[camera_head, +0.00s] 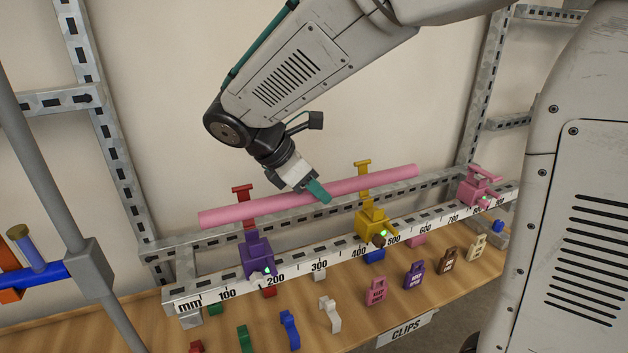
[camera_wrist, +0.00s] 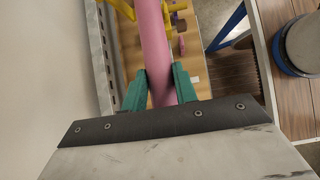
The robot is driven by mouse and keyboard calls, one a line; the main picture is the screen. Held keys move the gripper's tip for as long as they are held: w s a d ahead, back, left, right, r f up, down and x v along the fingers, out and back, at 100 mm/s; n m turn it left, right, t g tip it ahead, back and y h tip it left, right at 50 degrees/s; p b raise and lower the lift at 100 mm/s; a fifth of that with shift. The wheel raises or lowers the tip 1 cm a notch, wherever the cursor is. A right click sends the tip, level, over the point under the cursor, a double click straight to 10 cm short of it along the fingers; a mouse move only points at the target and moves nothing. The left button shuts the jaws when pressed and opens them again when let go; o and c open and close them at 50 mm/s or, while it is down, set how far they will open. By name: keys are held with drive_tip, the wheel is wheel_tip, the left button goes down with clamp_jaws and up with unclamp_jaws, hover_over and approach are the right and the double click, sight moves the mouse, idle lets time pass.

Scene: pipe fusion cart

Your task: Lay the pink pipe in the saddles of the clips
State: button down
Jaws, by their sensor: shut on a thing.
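The pink pipe (camera_head: 280,202) is held level lengthwise along the rail by my gripper (camera_head: 318,191), shut on it near its middle. In the wrist view the green fingers (camera_wrist: 165,85) sit either side of the pipe (camera_wrist: 152,40). The purple clip (camera_head: 257,256) and yellow clip (camera_head: 371,222) stand on the rail with their levers up behind the pipe. The pipe passes across both; I cannot tell whether it touches their saddles. The pink clip (camera_head: 476,192) stands farther right, beyond the pipe's right end. The yellow clip (camera_wrist: 176,6) also shows beside the pipe in the wrist view.
The white millimetre rail (camera_head: 320,264) runs along the wooden bench. Several loose coloured clips and lock-like tags, such as a pink tag (camera_head: 376,291), sit in front of it, near a CLIPS label (camera_head: 406,330). A metal frame (camera_head: 92,130) stands behind.

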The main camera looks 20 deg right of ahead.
drive_tip(key=shift+f, duration=3.3)
drive_tip(key=c, duration=1)
unclamp_jaws()
